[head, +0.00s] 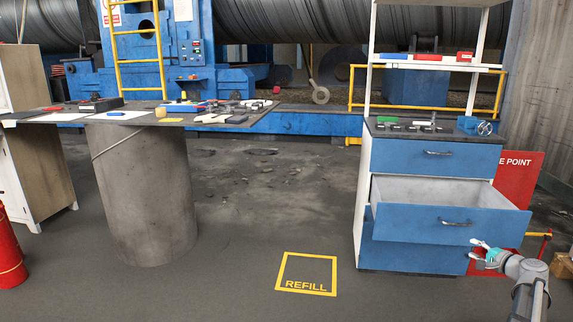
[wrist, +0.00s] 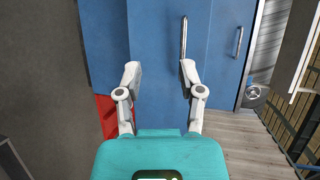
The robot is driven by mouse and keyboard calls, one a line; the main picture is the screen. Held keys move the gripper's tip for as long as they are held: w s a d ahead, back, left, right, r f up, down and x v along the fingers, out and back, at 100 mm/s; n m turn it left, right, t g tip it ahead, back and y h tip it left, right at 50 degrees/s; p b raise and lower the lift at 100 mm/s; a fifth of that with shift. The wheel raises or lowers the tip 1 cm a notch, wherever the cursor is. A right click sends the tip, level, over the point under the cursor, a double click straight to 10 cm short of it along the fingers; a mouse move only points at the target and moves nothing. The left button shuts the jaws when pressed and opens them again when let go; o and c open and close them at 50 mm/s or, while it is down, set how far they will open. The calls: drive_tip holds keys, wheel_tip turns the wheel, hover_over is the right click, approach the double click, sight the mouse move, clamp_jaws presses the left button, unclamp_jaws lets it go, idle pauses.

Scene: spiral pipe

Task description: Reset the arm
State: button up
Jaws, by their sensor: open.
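My gripper (head: 481,249) is at the lower right in the head view, in front of the blue drawer cabinet's lower right part and below the open drawer's handle. In the wrist view my gripper (wrist: 161,72) shows two light grey fingers spread apart with nothing between them. Blue drawer fronts (wrist: 155,40) lie beyond the fingers. A metal drawer handle (wrist: 184,38) shows just past the right fingertip; contact cannot be told. My arm comes in from the lower right corner of the head view.
The drawer (head: 440,223) is pulled out and looks empty. A red sign (head: 519,185) stands right of the cabinet. A table (head: 100,118) with tools is at left, a red cylinder (head: 10,250) at the left edge. The floor around the yellow REFILL square (head: 307,285) is clear.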

drive_tip(key=a+f+n+g+y+p, duration=0.15)
drive_tip(key=a+n+g, duration=0.25)
drive_tip(key=a, duration=1.1)
drive_tip(key=a+f+n+g+y+p, duration=0.1)
drive_tip(key=a+f+n+g+p, duration=0.3)
drive_tip(key=a, duration=1.2)
drive_tip(key=s+a+n+g+h+p, duration=0.3)
drive_tip(key=s+a+n+g+h, duration=0.4)
drive_tip(key=s+a, duration=1.05)
wheel_tip(320, 180, up, 38)
drive_tip(key=a+n+y+p, duration=0.1)
drive_tip(key=p, duration=3.7)
drive_tip(key=shift+w+a, duration=0.25)
drive_tip(key=shift+w, duration=0.15)
drive_tip(key=shift+s+f, duration=0.1)
drive_tip(key=shift+s, duration=0.05)
